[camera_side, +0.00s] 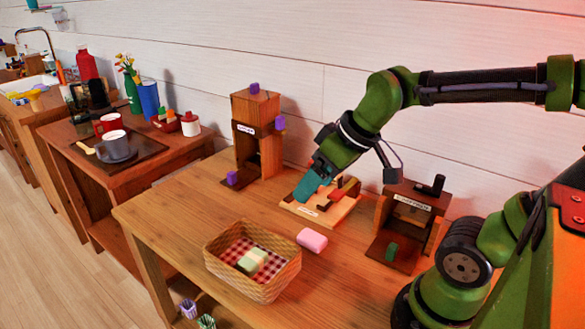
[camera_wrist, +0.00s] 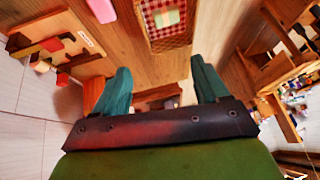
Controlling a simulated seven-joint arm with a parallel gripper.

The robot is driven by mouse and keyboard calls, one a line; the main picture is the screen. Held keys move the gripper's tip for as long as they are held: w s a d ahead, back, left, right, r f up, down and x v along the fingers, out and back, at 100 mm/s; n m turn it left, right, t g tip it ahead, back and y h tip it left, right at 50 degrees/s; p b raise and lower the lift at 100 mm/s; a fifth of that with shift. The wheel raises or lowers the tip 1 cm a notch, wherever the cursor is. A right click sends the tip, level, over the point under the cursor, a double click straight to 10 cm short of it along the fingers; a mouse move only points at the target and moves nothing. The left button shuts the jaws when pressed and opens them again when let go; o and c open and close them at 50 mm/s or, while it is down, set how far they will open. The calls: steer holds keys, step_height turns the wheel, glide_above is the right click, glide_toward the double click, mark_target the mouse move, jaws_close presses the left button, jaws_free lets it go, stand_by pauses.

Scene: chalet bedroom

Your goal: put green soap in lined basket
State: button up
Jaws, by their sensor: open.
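The lined basket (camera_side: 258,283) is woven, with a red-and-white checked cloth inside, and stands near the table's front edge. A pale green soap (camera_side: 252,261) lies in it on the cloth. In the wrist view the basket (camera_wrist: 168,47) is at the top with the green soap (camera_wrist: 166,18) inside. A pink soap (camera_side: 312,240) lies on the table right of the basket, and shows at the top of the wrist view (camera_wrist: 101,10). My gripper (camera_side: 306,188) is above the table behind the basket. Its teal fingers (camera_wrist: 157,88) are apart with nothing held between them.
A tall wooden stand with purple blocks (camera_side: 257,135) is at the back. A low wooden tray (camera_side: 322,211) lies below my gripper. A wooden box with a dark base (camera_side: 408,225) stands to the right. The table's left part (camera_side: 170,210) is bare.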

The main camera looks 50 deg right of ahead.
steer(key=s+m, duration=0.1)
steer(key=m, duration=0.1)
steer(key=s+m+t, duration=0.1)
steer(key=m, duration=0.1)
steer(key=shift+s+r, duration=0.35)
steer(key=shift+s, duration=0.05)
stand_by(0.9)
